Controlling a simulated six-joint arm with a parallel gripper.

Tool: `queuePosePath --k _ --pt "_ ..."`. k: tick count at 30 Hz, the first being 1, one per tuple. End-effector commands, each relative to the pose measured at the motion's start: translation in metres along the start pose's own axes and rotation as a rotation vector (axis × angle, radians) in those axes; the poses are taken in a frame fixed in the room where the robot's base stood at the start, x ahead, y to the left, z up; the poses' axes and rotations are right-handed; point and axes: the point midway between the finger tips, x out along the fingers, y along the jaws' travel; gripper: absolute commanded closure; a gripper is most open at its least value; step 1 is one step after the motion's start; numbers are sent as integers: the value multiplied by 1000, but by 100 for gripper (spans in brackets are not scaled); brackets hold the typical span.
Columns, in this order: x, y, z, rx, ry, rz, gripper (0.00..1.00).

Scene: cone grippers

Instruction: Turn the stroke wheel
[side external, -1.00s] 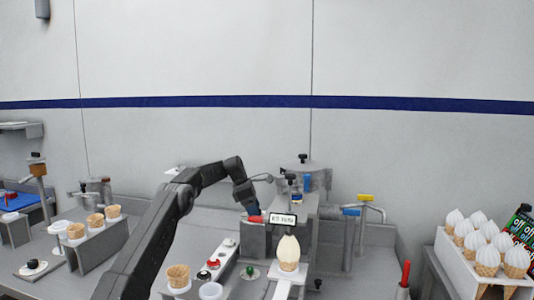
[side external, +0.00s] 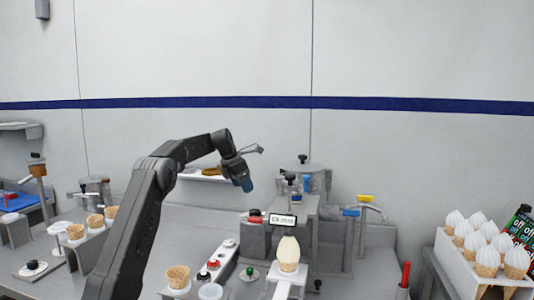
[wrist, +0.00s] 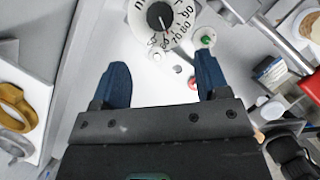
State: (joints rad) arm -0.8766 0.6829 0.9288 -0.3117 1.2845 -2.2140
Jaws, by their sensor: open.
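My gripper (wrist: 160,80) is open and empty, with its two blue fingers spread apart. In the side view it (side external: 247,185) hangs in the air above the bench, left of the grey machine (side external: 294,212). A white round dial (wrist: 163,18) with black numbers and a dark pointer lies beyond the fingertips in the wrist view, cut off by the top edge. I cannot tell whether this dial is the stroke wheel. The fingers are apart from it.
A green knob (wrist: 207,39) is right of the dial. A small display (side external: 283,220) and a cone with cream (side external: 288,253) are at the machine. More cones (side external: 479,243) stand in a right rack.

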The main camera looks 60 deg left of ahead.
Motion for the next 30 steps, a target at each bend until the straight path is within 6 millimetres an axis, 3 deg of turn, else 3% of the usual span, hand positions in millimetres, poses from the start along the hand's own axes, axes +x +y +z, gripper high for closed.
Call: queuePosePath --k 4,16,30 --pt "-30 1 0 0 -3 4 31" --pt "-74 -3 21 17 -1 3 31" --pt "-100 -76 43 394 7 4 31"
